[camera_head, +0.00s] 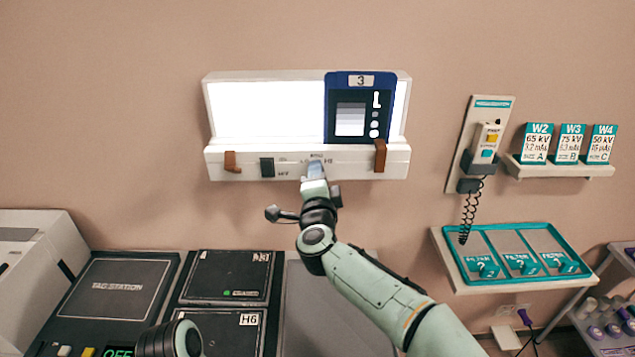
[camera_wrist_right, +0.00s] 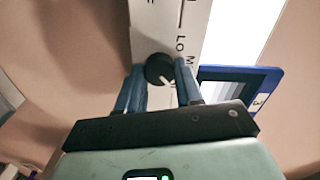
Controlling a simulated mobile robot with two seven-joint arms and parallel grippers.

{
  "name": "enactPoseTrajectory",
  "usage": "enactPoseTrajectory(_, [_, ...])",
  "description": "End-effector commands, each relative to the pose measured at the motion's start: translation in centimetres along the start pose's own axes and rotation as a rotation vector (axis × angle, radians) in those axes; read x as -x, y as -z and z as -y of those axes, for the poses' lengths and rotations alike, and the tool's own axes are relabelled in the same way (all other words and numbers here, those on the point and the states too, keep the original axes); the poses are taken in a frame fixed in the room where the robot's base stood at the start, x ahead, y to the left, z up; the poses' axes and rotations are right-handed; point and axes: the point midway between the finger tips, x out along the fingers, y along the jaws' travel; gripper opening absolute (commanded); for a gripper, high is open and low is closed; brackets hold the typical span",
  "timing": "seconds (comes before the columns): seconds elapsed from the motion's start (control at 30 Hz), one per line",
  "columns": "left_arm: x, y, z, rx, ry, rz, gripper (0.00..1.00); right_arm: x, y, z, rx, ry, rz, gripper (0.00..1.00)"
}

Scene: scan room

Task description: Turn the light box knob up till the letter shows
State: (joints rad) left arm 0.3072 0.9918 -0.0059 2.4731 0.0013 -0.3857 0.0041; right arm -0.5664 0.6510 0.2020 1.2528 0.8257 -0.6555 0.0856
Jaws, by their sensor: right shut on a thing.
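The light box (camera_head: 262,108) hangs on the wall with its white panel brightly lit. A blue-framed film (camera_head: 350,120) marked 3 sits on its right part. A white L, grey steps and pale dots show on it. The knob (camera_wrist_right: 158,68) is round and black with a white pointer mark, which points down-right in the right wrist view. My right gripper (camera_wrist_right: 160,85) is shut on the knob, with a blue finger on each side. In the head view this gripper (camera_head: 315,172) is at the box's lower ledge and hides the knob. My left gripper is not in view.
Brown clips (camera_head: 231,161) and a dark switch (camera_head: 267,167) are on the ledge. A corded handset (camera_head: 487,140), cards (camera_head: 570,143) and a teal filter tray (camera_head: 470,277) are at the right. Below stands a console with a tag station (camera_head: 118,287).

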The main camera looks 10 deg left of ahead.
Motion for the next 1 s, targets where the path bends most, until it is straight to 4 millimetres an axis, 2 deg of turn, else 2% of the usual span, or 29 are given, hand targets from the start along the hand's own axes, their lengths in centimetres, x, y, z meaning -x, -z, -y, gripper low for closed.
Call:
enactPoseTrajectory(0.4, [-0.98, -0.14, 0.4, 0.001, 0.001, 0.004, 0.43, -0.01, 0.06, -0.02, -0.166, 0.001, -0.002, 0.05])
enactPoseTrajectory(0.9, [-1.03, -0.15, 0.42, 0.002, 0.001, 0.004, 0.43, 0.0, 0.05, 0.03, -0.185, 0.001, -0.001, 0.05])
enactPoseTrajectory(0.93, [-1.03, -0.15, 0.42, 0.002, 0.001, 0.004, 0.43, 0.0, 0.05, 0.03, -0.184, 0.001, -0.001, 0.42])
enactPoseTrajectory(1.0, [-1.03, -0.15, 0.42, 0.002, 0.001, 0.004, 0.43, 0.0, 0.04, 0.03, -0.184, 0.001, -0.001, 0.61])
